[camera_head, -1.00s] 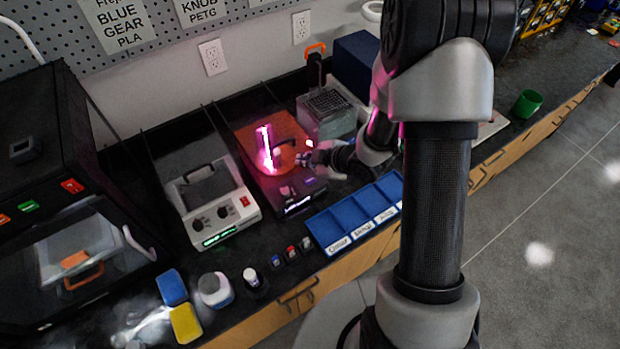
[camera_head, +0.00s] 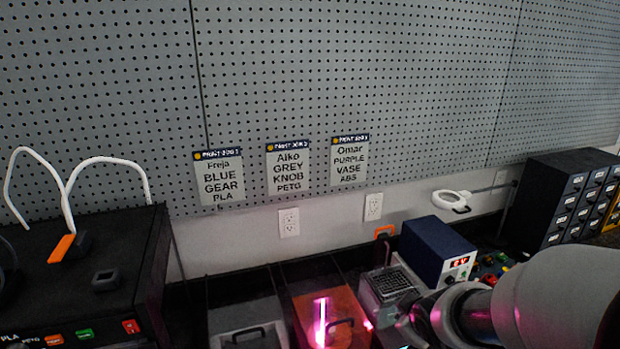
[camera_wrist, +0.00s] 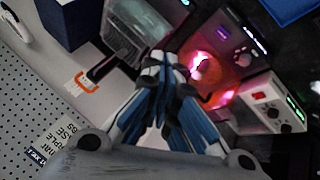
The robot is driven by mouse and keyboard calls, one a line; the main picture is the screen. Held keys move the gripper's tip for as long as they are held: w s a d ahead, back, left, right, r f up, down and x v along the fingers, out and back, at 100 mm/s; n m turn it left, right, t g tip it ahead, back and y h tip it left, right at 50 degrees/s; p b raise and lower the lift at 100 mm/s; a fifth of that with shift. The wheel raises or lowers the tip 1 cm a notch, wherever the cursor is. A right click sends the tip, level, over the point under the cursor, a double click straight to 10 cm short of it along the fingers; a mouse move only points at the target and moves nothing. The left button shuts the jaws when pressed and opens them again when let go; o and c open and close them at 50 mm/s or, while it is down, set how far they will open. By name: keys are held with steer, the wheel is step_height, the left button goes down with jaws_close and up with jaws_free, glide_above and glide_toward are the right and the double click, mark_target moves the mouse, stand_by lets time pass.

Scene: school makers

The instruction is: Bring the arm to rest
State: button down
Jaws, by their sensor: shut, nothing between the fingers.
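My gripper (camera_wrist: 165,64) shows in the wrist view with its blue and black fingers drawn together and nothing between them. It hangs above the bench, with its tips between the machine with the glowing pink light (camera_wrist: 215,72) and a clear-sided tank (camera_wrist: 140,28). In the head view my arm (camera_head: 555,295) reaches in from the lower right. Its far end is by the tank (camera_head: 390,286), and the fingertips cannot be made out there.
The glowing machine (camera_head: 328,318), a blue power supply (camera_head: 437,250) and a black drawer cabinet (camera_head: 565,200) line the bench under a pegboard (camera_head: 350,80). A black printer (camera_head: 80,270) stands at left. A white ring lamp (camera_head: 452,200) juts from the wall.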

steer(key=s+a+r+m+g, duration=0.1)
steer(key=s+a+r+m, duration=0.2)
steer(key=s, duration=0.8)
steer(key=s+a+r+m+g+y, duration=0.1)
steer(key=s+r+m, duration=0.4)
steer(key=s, duration=0.6)
steer(key=shift+s+a+r+g, duration=0.3)
steer(key=shift+a+r+g, duration=0.2)
steer(key=shift+a+r, duration=0.4)
